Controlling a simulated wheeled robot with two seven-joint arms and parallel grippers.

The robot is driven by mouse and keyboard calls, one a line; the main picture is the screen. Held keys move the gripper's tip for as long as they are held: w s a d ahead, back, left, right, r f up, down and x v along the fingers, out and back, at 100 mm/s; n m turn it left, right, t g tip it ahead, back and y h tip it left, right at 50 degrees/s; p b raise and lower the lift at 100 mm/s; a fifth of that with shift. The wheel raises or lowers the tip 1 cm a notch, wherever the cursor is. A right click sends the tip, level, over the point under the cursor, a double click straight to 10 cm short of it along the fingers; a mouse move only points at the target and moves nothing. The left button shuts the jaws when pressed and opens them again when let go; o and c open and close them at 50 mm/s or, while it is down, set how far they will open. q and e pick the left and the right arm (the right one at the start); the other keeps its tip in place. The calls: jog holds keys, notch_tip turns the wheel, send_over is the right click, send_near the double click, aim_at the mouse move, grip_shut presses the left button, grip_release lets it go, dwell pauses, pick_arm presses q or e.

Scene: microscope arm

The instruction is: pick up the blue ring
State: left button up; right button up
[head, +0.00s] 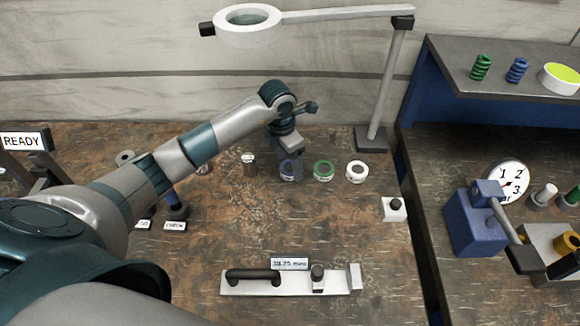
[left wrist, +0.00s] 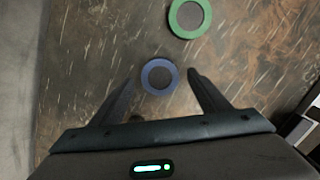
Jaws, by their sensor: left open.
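The blue ring (left wrist: 145,79) lies flat on the brown worktop, a little ahead of and between my left fingertips in the left wrist view. In the head view the blue ring (head: 284,172) is partly hidden by my left gripper. My left gripper (left wrist: 160,80) is open and empty, pointing down over the ring. In the head view the left gripper (head: 289,160) sits right at the ring; the height gap is hard to judge. My right gripper is in neither view.
A green ring (head: 316,173) and a white ring (head: 349,175) lie to the right of the blue one. A magnifier lamp's base (head: 371,139) stands behind them. A white fixture with a black handle (head: 253,275) lies in front. A dark shelf unit (head: 415,180) bounds the right.

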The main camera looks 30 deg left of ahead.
pick_arm(q)
jog(key=shift+w+f, duration=0.1)
jog(key=shift+f, duration=1)
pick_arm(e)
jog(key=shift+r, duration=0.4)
pick_arm(q)
jog(key=c, duration=1.4)
jog(key=shift+r, duration=0.15)
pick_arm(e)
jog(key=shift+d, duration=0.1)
pick_arm(q)
jog(key=shift+w+r, duration=0.1)
jog(key=shift+r, duration=0.4)
jog(key=r+b, duration=0.1)
jog(key=d+r+b, duration=0.1)
jog(key=r, duration=0.1)
jog(key=s+d+r+b, duration=0.1)
jog(key=d+r+b, duration=0.2)
jog(key=d+r, duration=0.3)
jog(key=d, duration=0.4)
jog(key=shift+d+r+b, duration=0.4)
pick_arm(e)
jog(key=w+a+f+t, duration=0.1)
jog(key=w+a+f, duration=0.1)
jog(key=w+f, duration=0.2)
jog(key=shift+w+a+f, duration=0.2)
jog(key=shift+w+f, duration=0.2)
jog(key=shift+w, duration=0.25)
